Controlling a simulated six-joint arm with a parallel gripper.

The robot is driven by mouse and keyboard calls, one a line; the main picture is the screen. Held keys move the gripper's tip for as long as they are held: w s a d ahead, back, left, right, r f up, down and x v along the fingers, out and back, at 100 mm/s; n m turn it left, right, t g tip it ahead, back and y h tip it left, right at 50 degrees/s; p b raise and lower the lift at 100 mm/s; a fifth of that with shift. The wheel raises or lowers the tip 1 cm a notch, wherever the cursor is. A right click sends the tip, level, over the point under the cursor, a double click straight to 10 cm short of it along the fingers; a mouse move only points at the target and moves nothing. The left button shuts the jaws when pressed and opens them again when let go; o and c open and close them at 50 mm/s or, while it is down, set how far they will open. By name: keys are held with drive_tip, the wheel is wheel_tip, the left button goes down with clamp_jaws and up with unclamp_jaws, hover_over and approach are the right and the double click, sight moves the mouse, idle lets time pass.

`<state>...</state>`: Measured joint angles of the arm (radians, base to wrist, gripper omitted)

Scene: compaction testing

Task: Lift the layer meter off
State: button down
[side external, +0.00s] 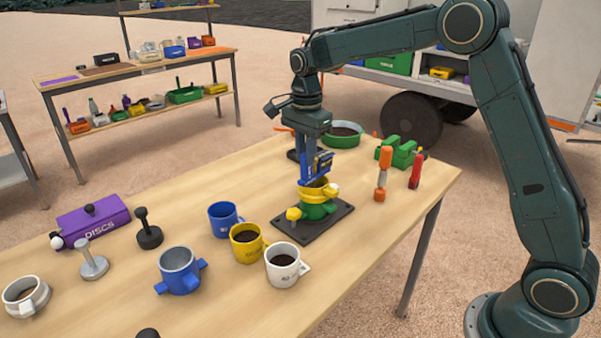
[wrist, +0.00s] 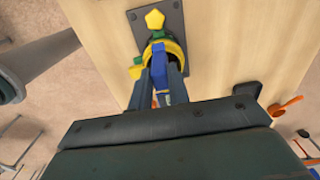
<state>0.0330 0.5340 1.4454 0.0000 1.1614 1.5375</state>
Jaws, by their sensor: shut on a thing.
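The layer meter is a blue upright piece (side external: 322,162) with a small display on its face. My gripper (side external: 312,172) points down and is shut on it. In the wrist view the blue meter (wrist: 159,62) sits between my gripper's fingers (wrist: 166,80). Directly below is a yellow ring-like mould (side external: 317,190) on a green base (side external: 318,210) with yellow knobs. The base stands on a dark plate (side external: 295,228). The meter's lower end is at the yellow rim; I cannot tell whether it touches or reaches inside.
Yellow (side external: 246,255), white (side external: 286,277) and blue (side external: 224,230) cups stand left and in front of the plate. A green clamp-like item (side external: 398,153), an orange-handled tool (side external: 382,180) and a red one (side external: 416,172) stand right.

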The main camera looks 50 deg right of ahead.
wheel_tip(320, 180, up, 10)
drive_tip(key=shift+r, duration=0.15)
idle(0.8)
drive_tip(key=shift+f, duration=0.2)
